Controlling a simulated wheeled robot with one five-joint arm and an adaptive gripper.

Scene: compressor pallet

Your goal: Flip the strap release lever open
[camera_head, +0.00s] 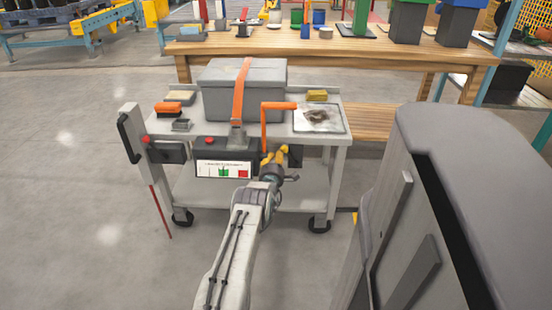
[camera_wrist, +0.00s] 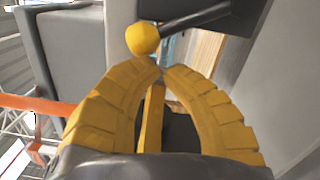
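A lever with a yellow ball knob (camera_wrist: 142,38) on a dark rod (camera_wrist: 198,17) shows at the top of the wrist view. I cannot tell for sure if it is the strap release lever. In the head view an orange strap (camera_head: 242,85) runs over a grey box (camera_head: 217,88), and a bent orange handle (camera_head: 264,128) stands to its right. My gripper (camera_head: 274,157) is at the cart's front edge, below this handle. In the wrist view my gripper's yellow fingers (camera_wrist: 161,70) come nearly together, with the knob just beyond the tips; contact is unclear. I see nothing between them.
The box stands on a grey cart (camera_head: 335,150) with a label panel (camera_head: 223,170) at its front. A post with a black handle (camera_head: 130,138) stands at the cart's left. A large grey body fills the right foreground. A wooden bench (camera_head: 340,50) is behind. Floor at left is clear.

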